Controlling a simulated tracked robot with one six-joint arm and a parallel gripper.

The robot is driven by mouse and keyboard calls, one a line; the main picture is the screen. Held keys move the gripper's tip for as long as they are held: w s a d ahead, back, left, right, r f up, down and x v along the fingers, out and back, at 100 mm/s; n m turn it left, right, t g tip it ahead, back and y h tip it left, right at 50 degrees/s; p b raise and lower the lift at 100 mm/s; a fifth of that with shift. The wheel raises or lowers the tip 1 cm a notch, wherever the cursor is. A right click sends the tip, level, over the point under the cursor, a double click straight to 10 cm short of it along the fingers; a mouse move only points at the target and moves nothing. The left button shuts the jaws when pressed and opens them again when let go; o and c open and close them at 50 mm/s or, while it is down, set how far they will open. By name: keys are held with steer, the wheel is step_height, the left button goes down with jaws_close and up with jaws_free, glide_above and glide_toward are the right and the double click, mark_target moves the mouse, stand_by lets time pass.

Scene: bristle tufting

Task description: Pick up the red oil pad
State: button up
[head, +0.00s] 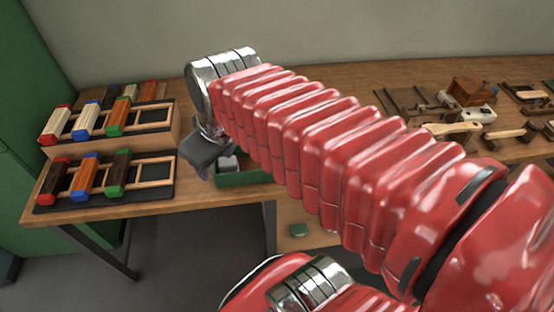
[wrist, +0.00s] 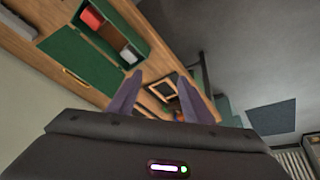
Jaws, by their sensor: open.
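A red block (wrist: 91,18), which looks like the red oil pad, lies in a green-walled tray at the upper left of the wrist view. I cannot make it out in the head view, where my arm covers part of the bench. My gripper (wrist: 160,77) is open and empty, its two dark fingers apart. The red block lies beyond and to the left of the fingers, not between them. In the head view my gripper (head: 208,158) hangs over the bench's front part, beside the green tray (head: 242,180).
A whitish block (wrist: 128,54) shares the tray. Racks of coloured-end blocks (head: 105,180) stand at the bench's left. Wooden tools and a box (head: 472,90) lie at the right. The wooden bench (head: 195,204) has a front edge nearby.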

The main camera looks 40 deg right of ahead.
steer(key=w+d+f+n+g, duration=0.1)
steer(key=w+d+f+n, duration=0.1)
steer(key=d, duration=0.6)
steer(key=w+d+f+n+g+y, duration=0.1)
steer(key=d+f+n, duration=0.3)
steer(key=d, duration=0.5)
steer(key=w+d+f+n+g, duration=0.1)
steer(key=w+d+f+n, duration=0.2)
steer(key=d+f, duration=0.2)
steer(key=d, duration=0.3)
steer(key=shift+d+g+y, duration=0.3)
steer(key=shift+d+y, duration=0.05)
steer(key=shift+y, duration=0.05)
steer(key=shift+w, duration=0.1)
steer(key=shift+w+a+f, duration=0.1)
steer(key=shift+a+f, duration=0.1)
steer(key=shift+f, duration=1.2)
steer(key=shift+w+a+f, duration=0.15)
steer(key=shift+f, duration=1.25)
steer(key=shift+w+a+f, duration=0.1)
steer(key=shift+a+f, duration=0.1)
steer(key=shift+f, duration=1.2)
steer(key=shift+w+a+f, duration=0.15)
steer(key=shift+a+f, duration=0.05)
steer(key=shift+f, duration=1.1)
steer(key=shift+w+a+f, duration=0.1)
steer(key=shift+a+f, duration=0.05)
steer(key=shift+f, duration=1.15)
steer(key=shift+c, duration=0.3)
